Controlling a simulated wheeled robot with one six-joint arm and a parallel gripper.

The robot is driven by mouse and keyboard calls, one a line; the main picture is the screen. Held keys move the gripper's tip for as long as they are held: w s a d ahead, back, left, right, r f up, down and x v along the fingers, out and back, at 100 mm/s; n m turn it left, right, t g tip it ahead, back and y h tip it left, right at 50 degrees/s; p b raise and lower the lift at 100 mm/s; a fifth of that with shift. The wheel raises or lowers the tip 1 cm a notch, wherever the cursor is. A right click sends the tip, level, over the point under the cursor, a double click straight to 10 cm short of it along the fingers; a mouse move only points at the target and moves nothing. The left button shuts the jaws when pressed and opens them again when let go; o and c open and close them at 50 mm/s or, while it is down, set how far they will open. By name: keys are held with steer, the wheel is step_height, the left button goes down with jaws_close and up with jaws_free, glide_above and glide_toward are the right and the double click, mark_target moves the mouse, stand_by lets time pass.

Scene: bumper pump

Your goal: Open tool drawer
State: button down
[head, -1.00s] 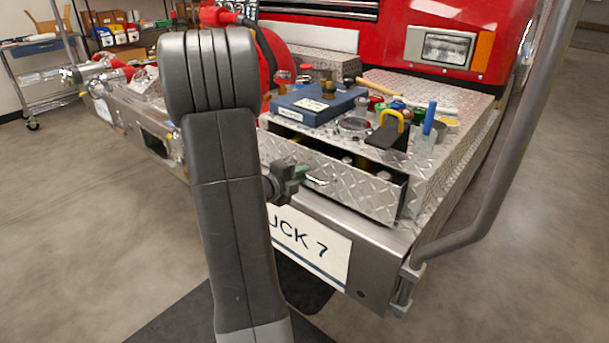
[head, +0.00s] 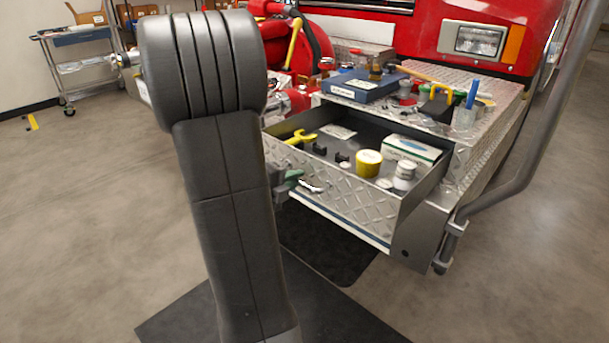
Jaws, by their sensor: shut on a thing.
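The tool drawer (head: 350,200) has a diamond-plate front and stands pulled well out of the bumper in the head view. Inside it lie a yellow wrench (head: 301,137), a yellow-lidded can (head: 368,164), a white bottle (head: 404,176), a white and green box (head: 411,149) and small black pieces. The drawer handle (head: 312,187) is a short metal bar on the front. My gripper (head: 296,181) is shut on the handle, at its left part.
On the bumper deck above stand a blue case (head: 361,84), a black block with a yellow handle (head: 438,102) and a blue-topped item (head: 467,103). A grey rail (head: 520,150) rises at the right. Open floor lies on both sides.

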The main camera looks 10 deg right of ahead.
steer(key=shift+f+v, duration=0.2)
steer(key=shift+v, duration=0.75)
steer(key=shift+f+v, duration=0.2)
steer(key=shift+v, duration=0.8)
steer(key=c, duration=1.5)
jaws_free()
steer(key=p+v, duration=0.1)
steer(key=v, duration=1.3)
steer(key=shift+f, duration=0.1)
steer(key=shift+w, duration=0.1)
steer(key=b+x, duration=0.1)
steer(key=x, duration=1.2)
steer(key=shift+w+d, duration=0.2)
steer(key=shift+d, duration=0.2)
